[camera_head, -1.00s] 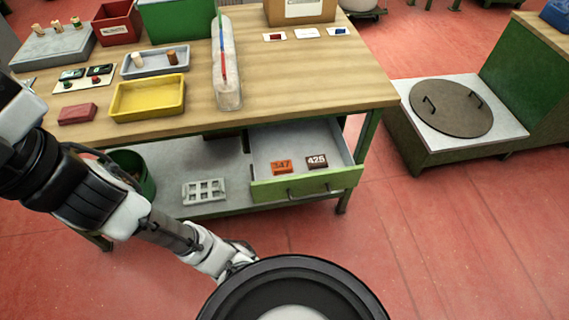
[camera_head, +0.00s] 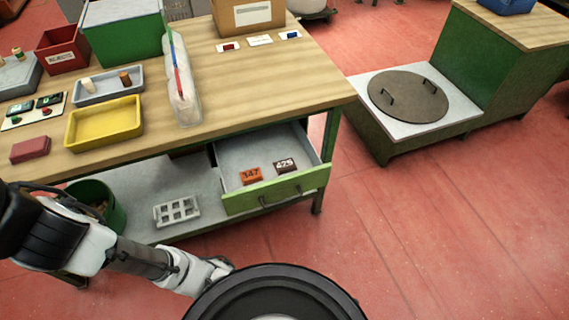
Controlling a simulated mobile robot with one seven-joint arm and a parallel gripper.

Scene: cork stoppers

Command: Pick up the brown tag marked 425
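The dark brown tag marked 425 (camera_head: 285,166) lies in the open drawer (camera_head: 233,152) under the workbench, toward the drawer's right side. An orange tag marked 147 (camera_head: 251,175) lies to its left, with a small gap between them. My arm comes in from the left edge, and its far end, where my gripper (camera_head: 218,268) is, sits low in front of the bench, well short of the drawer. The fingertips are not clear there, partly hidden by my round body part, so I cannot tell whether it is open or shut.
The wooden bench top (camera_head: 240,95) overhangs the drawer's back. A yellow tray (camera_head: 104,123) is on top. Red floor (camera_head: 420,240) is free to the right, before a low platform (camera_head: 450,128).

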